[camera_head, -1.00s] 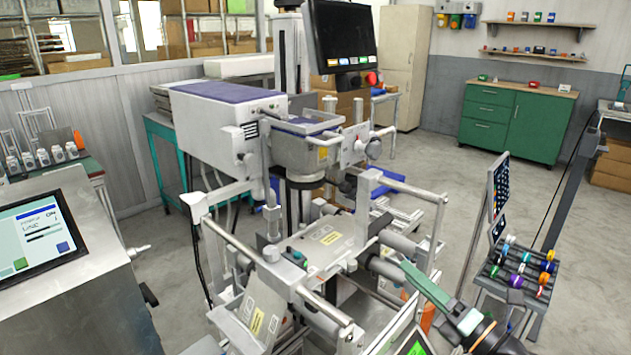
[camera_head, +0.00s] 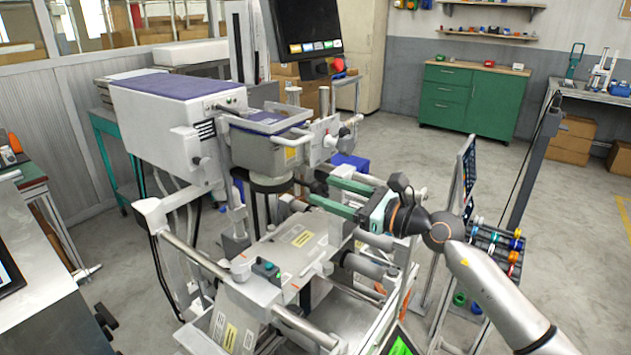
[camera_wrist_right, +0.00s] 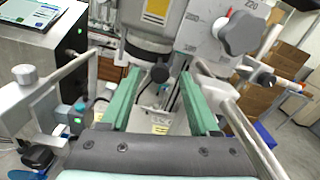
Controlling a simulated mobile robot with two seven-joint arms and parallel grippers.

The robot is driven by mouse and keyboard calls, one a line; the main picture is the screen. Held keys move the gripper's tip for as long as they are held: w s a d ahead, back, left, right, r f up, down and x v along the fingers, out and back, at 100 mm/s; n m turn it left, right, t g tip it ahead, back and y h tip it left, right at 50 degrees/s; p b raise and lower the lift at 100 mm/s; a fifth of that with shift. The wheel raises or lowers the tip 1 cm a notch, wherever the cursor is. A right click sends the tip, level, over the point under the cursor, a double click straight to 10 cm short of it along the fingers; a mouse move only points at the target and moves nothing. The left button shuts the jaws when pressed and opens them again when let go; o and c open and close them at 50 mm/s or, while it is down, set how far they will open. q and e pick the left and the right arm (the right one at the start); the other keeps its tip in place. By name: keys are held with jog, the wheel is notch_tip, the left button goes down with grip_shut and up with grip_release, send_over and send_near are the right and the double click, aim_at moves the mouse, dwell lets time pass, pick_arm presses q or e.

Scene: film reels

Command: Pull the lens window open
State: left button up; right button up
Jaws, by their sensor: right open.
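The machine has a white body (camera_head: 165,125) with a purple top and a grey metal housing (camera_head: 262,152) on its front. At the housing's right end is an upright pale plate (camera_head: 322,143) with knobs; I cannot tell for sure whether this is the lens window. In the right wrist view a plate (camera_wrist_right: 205,42) with a large grey knob (camera_wrist_right: 238,34) fills the upper right. My right gripper (camera_head: 322,191) has green fingers, open and empty, below the housing and plate. In the wrist view its fingertips (camera_wrist_right: 160,73) point at a dark round part (camera_wrist_right: 148,47). My left gripper is out of view.
Metal rails (camera_head: 190,255) and a sloping pale deck (camera_head: 297,245) lie under and beside the right gripper. A monitor (camera_head: 305,28) hangs above the machine. A rack of coloured reels (camera_head: 500,245) stands at the right. Open floor lies beyond it.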

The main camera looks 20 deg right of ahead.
aim_at(320, 189)
jog(key=shift+x, duration=1.85)
grip_shut()
